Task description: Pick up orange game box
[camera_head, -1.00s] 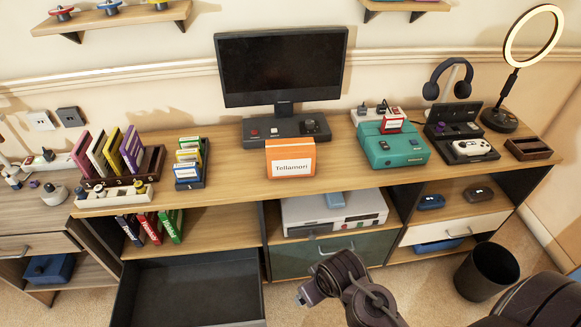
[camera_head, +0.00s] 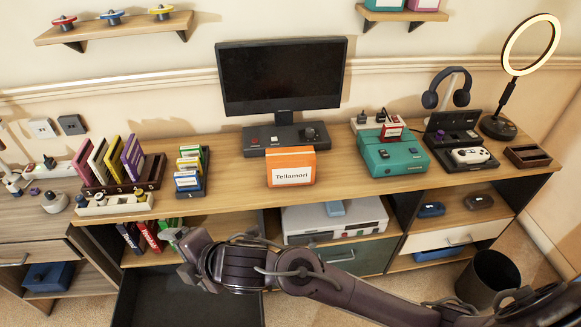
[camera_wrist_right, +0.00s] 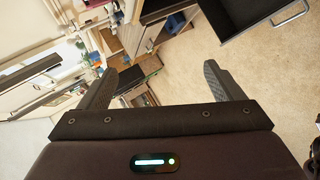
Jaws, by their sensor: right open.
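The orange game box (camera_head: 290,157), with a white label reading "Tellamon", stands on the desk in front of the monitor and a dark console. My right gripper (camera_head: 174,238) is left of the box and nearer to me, around the desk's front edge, above the open drawer. It is apart from the box, and its fingers are partly hidden by its own wrist. In the right wrist view the two fingers (camera_wrist_right: 160,82) are spread wide with nothing between them. The box cannot be made out there. My left gripper is not in view.
The monitor (camera_head: 281,77) stands behind the box. Cartridge racks (camera_head: 190,191) are to its left, a teal console (camera_head: 392,160) to its right. The dark drawer (camera_head: 150,295) is open below the desk. The desk on both sides of the box is bare.

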